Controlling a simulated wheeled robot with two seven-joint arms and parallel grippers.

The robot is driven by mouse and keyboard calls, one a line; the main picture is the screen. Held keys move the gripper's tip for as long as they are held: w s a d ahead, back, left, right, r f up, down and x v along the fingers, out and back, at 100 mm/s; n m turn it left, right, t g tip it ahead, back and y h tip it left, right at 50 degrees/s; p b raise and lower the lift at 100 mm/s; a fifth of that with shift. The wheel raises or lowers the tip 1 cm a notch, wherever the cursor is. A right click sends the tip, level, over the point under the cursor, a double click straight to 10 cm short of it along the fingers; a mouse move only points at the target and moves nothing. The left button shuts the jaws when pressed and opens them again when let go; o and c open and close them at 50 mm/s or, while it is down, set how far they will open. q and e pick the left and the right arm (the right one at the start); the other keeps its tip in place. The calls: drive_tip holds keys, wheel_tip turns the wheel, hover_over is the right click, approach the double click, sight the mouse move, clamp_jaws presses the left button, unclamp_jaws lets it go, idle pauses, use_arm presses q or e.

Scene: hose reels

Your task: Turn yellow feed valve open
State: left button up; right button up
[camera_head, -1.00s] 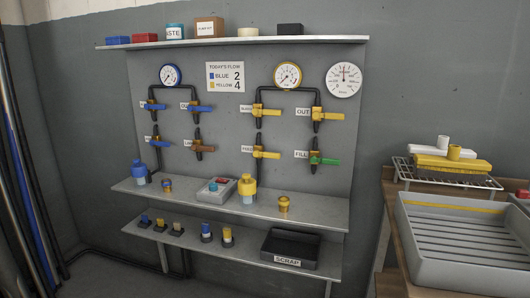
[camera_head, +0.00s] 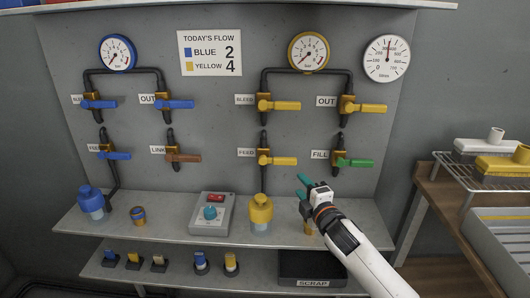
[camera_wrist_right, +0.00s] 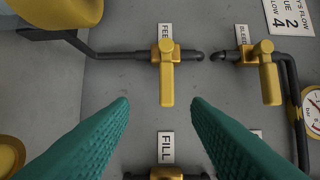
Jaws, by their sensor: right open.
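The yellow feed valve (camera_head: 277,161) is on the wall panel beside its FEED label, with its handle level and pointing right, crosswise to its upright black pipe. In the right wrist view the valve handle (camera_wrist_right: 167,84) lies ahead, in line with the gap between my fingers. My right gripper (camera_head: 303,187) is open and empty, below and right of the valve. Its teal fingers (camera_wrist_right: 160,115) do not touch the handle. My left gripper is not in view.
The green-handled FILL valve (camera_head: 354,162) is right of the feed valve, and the yellow BLEED valve (camera_head: 279,105) is above it. A yellow-capped bottle (camera_head: 260,212) stands on the shelf (camera_head: 160,222) below. A SCRAP tray (camera_head: 312,268) is beneath my right arm.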

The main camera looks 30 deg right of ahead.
sight(286, 163)
drive_tip(key=w, duration=0.4)
drive_tip(key=w+d, duration=0.1)
drive_tip(key=w, duration=0.2)
drive_tip(key=w+d+r, duration=0.1)
drive_tip(key=w, duration=0.3)
drive_tip(key=shift+w, duration=0.3)
clamp_jaws()
